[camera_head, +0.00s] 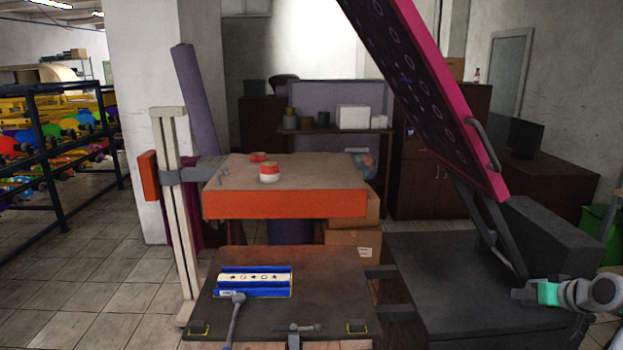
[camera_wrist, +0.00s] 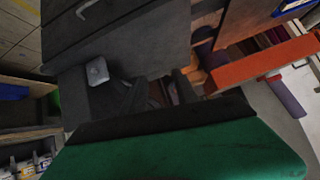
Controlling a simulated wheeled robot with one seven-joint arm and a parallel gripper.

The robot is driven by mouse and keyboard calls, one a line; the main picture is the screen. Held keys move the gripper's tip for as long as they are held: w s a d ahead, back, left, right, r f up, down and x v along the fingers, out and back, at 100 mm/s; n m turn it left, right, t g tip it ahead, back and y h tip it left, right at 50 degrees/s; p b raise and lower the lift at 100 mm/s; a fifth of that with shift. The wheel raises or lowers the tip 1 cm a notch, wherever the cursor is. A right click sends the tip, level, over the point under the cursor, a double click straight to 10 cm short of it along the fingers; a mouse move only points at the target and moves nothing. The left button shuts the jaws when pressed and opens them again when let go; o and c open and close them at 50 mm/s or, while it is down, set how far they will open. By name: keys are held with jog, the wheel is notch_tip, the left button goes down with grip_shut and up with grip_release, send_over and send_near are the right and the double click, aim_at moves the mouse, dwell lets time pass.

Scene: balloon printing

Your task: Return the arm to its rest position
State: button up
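My arm (camera_head: 580,293) shows at the lower right of the head view, bent beside the dark press base. Its green wrist part (camera_head: 548,293) points left, and the same green surface fills the bottom of the wrist view. My gripper (camera_wrist: 160,92) shows in the wrist view as two dark fingers with a gap between them, and I see nothing held in the gap. In the head view the fingertips are small and hard to make out. The gripper is apart from the work table.
A dark work table (camera_head: 320,270) carries a blue frame (camera_head: 240,293) with a white printed strip. An orange-sided shelf (camera_head: 290,204) with two small tins stands behind it. A pink-edged panel (camera_head: 430,90) is tilted up above the dark press base (camera_head: 450,290), left of my arm.

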jog(key=s+a+f+m+g, duration=0.2)
jog(key=s+a+f+g, duration=0.2)
jog(key=s+a+f, duration=0.3)
jog(key=s+a+f+m+g, duration=0.3)
jog(key=s+a+f, duration=0.1)
jog(key=s, duration=0.5)
jog(key=s+a+g, duration=0.3)
jog(key=s+a, duration=0.4)
jog(key=a, duration=0.4)
jog(key=a+r+n+t, duration=0.1)
jog(key=a+r+n, duration=0.2)
jog(key=a, duration=0.7)
jog(key=w+a+r+n+t, duration=0.1)
jog(key=a+r+n, duration=0.3)
jog(key=a, duration=0.6)
jog(key=shift+r+t, duration=0.6)
jog(key=shift+t, duration=0.2)
